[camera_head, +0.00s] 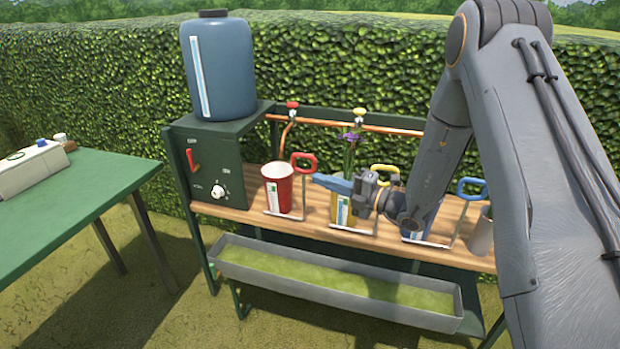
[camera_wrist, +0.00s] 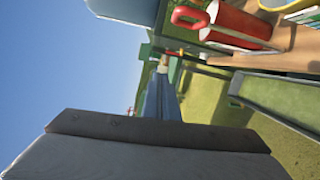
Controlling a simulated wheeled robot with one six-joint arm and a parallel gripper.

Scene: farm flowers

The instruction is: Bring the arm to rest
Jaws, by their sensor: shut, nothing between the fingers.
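My gripper (camera_head: 318,180) shows in the camera_head view in front of the bench shelf, with its blue fingers pointing left. The fingers are together and empty, just right of the red cup. In the camera_wrist view, the shut fingers (camera_wrist: 161,72) point up the picture, and a grey plate fills the bottom. My arm reaches in from the right and hides part of the bench. The red cup (camera_head: 277,189) stands upright on the wooden shelf. A yellow container (camera_head: 341,208) with purple flowers (camera_head: 350,140) is partly hidden behind my gripper.
A blue container (camera_head: 422,220) stands right of the gripper, partly hidden. Coloured handles rise beside the containers. A large blue tank (camera_head: 218,68) sits on a green box (camera_head: 206,160) at the left. A trough (camera_head: 330,283) hangs below. A green table (camera_head: 70,200) stands far left.

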